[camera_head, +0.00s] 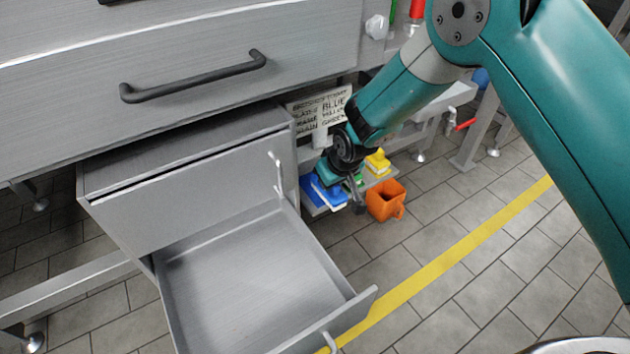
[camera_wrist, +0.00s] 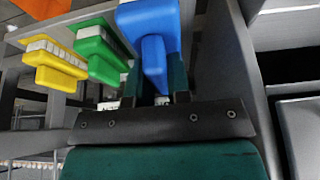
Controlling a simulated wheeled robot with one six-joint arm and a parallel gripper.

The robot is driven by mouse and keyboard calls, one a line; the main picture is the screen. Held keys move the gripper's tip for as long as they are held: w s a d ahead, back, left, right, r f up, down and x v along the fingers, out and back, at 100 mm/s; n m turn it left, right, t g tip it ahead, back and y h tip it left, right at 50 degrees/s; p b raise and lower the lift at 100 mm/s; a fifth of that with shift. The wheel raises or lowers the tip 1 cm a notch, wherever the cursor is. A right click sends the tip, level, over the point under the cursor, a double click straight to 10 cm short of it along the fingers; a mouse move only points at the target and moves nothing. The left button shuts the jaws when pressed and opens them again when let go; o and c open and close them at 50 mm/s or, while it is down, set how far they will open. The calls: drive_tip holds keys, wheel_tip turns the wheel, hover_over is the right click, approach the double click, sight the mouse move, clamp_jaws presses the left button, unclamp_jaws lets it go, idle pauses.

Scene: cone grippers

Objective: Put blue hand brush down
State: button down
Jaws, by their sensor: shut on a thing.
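The blue hand brush (camera_wrist: 148,20) is between the fingers of my gripper (camera_wrist: 154,78) in the wrist view, with its handle pointing toward the palm. My gripper is shut on that handle. In the head view the blue brush (camera_head: 328,194) shows low beside the grey cabinet, at a small shelf, with my gripper (camera_head: 345,182) over it. I cannot tell whether the brush touches the shelf. A green brush (camera_wrist: 100,55) and a yellow brush (camera_wrist: 54,62) lie in a row to its left in the wrist view. The yellow brush (camera_head: 377,162) also shows in the head view; the green one is mostly hidden.
An orange container (camera_head: 386,201) is right of the blue brush. A lettered sign (camera_head: 320,106) stands behind my wrist. A grey cabinet has its lower drawer (camera_head: 245,280) pulled open and empty. Tiled floor with a yellow line (camera_head: 450,258) is clear to the right.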

drive_tip(key=w+a, duration=0.1)
drive_tip(key=w, duration=0.1)
drive_tip(key=w+a+b, duration=0.2)
drive_tip(key=w+a, duration=0.1)
drive_tip(key=shift+w+f, duration=0.25)
drive_tip(key=shift+w, duration=0.1)
drive_tip(key=shift+d+f+b, duration=0.1)
drive_tip(key=shift+f+b, duration=1.2)
drive_tip(key=shift+f, duration=0.35)
drive_tip(key=c, duration=1.1)
unclamp_jaws()
drive_tip(key=shift+r, duration=0.1)
drive_tip(key=shift+s+r, duration=0.1)
drive_tip(key=shift+r, duration=0.3)
drive_tip(key=p+v, duration=0.5)
drive_tip(key=v, duration=0.6)
drive_tip(key=shift+d+r+p, duration=0.1)
drive_tip(key=shift+r+p, duration=0.1)
drive_tip(key=shift+p, duration=0.2)
